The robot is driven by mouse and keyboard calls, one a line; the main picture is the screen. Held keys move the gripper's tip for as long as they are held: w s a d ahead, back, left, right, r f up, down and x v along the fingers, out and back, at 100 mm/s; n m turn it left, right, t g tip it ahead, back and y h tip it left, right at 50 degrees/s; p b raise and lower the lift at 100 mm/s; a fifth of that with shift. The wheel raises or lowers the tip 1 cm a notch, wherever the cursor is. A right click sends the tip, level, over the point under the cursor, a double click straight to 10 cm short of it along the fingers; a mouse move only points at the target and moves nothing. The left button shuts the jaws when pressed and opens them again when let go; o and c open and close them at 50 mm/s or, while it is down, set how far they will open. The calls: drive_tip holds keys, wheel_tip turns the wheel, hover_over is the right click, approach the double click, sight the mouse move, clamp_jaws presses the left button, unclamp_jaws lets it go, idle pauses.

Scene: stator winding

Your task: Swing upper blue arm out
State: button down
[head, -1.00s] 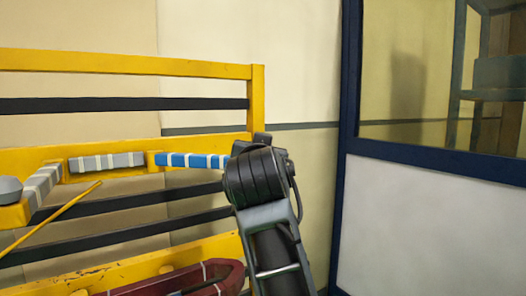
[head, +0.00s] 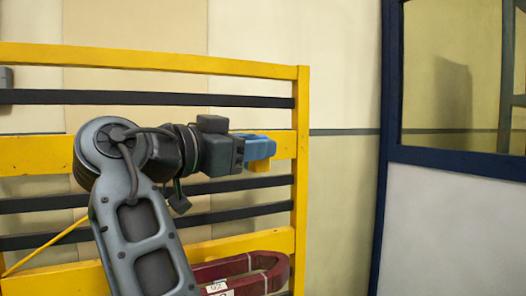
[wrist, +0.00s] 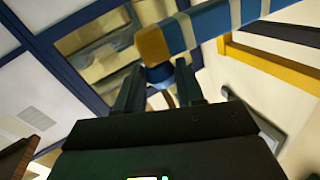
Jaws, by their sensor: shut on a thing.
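The blue arm (head: 258,147) shows in the head view just right of my gripper (head: 240,150), in front of the yellow rack's upper board. Only its short right part is visible; my arm hides the rest. In the wrist view a blue bar with pale bands (wrist: 208,27) crosses the top and ends in an ochre face. A blue piece (wrist: 161,73) sits between the fingers of my gripper (wrist: 160,85), which is shut on it. The exact contact is partly hidden.
The yellow rack (head: 303,110) with dark rails stands behind my arm. A dark red banded coil (head: 262,262) lies low in it. A blue-framed window partition (head: 385,160) stands to the right. The wall between rack and partition is clear.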

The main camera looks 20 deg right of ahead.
drive_tip(key=shift+a, duration=0.25)
drive_tip(key=c, duration=0.7)
unclamp_jaws()
drive_tip(key=shift+b+v, duration=0.6)
drive_tip(key=shift+v, duration=3.3)
drive_tip(key=shift+w, duration=0.1)
